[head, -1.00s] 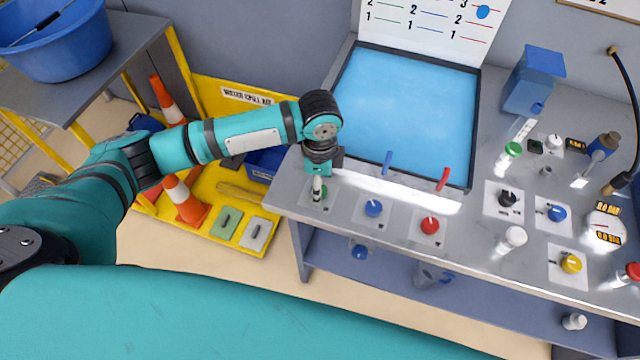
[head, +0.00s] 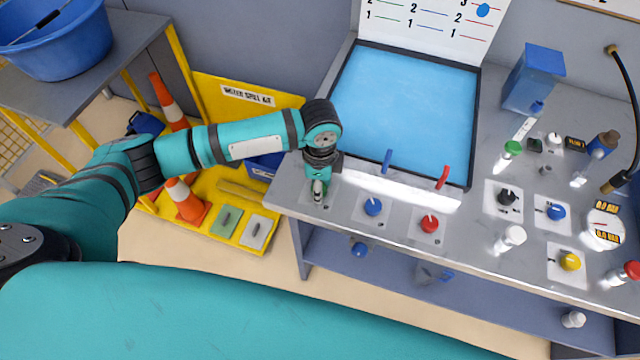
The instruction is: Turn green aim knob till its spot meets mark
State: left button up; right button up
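My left gripper (head: 318,189) points down at the left front corner of the bench, over the small pale plate (head: 331,203) where the green knob sat in view earlier. The gripper now covers the green knob, and its spot and mark cannot be seen. The fingers are small and close to the plate; I cannot tell whether they are shut on the knob. My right gripper is not in view.
A blue knob (head: 373,206) and a red knob (head: 429,223) sit on plates to the right. Behind are blue (head: 387,160) and red (head: 443,177) levers at the water basin (head: 405,110). More knobs and bottles crowd the bench's right side.

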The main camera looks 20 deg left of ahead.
pick_arm(q)
jog(key=shift+r+n+p, duration=0.2)
jog(key=shift+n+p, duration=0.3)
jog(key=shift+p, duration=0.5)
jog(key=n+p, duration=0.2)
jog(key=shift+p, duration=0.35)
jog(key=shift+f+n+p, duration=0.15)
jog(key=shift+n+p, duration=1.35)
jog(key=shift+p, duration=0.05)
jog(key=shift+w, duration=0.1)
jog(key=o, duration=1.1)
jog(key=shift+o, duration=0.2)
notch_tip(320, 180, up, 12)
